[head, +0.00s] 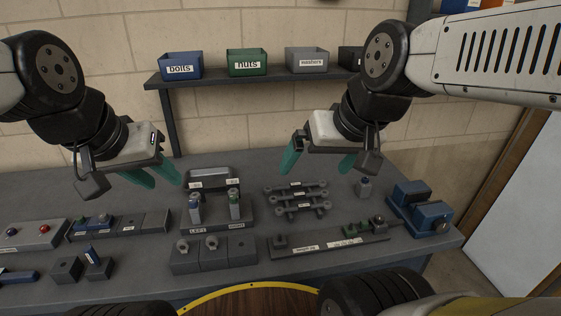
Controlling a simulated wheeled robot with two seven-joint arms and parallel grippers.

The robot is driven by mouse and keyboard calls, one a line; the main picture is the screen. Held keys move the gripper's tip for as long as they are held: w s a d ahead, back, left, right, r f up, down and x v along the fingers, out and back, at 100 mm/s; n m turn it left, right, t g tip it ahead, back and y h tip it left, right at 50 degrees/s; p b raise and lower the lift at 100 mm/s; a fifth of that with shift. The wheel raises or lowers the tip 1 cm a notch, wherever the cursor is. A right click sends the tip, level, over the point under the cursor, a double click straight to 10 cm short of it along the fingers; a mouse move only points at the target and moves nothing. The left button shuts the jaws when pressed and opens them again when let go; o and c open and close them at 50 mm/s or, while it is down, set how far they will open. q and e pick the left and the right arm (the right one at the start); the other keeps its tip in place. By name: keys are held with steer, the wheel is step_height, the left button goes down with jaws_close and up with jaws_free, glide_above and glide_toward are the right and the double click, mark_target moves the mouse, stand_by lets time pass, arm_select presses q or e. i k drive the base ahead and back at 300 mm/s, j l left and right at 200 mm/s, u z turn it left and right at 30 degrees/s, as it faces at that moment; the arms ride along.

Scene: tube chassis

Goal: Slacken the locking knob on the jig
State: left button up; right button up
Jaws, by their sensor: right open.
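A long flat grey jig plate (325,248) lies at the front right of the bench, with a small block at its left end and white labels. At its right end are a green piece (350,230) and a small dark knob-like part (378,222); which part is the locking knob is too small to tell. My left gripper (165,184) hangs above the back left of the bench, its teal fingers apart and empty. My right gripper (316,172) hangs above the linked grey parts, open and empty, behind and above the jig.
A blue vise (420,208) stands at the right. Linked grey bars (297,197), a labelled stand with two tubes (216,214) and a grey block row (213,255) fill the middle. A control box (30,234) sits left. A bin shelf (250,80) hangs behind.

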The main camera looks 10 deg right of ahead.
mark_target(379, 219)
steer(key=z, duration=1.35)
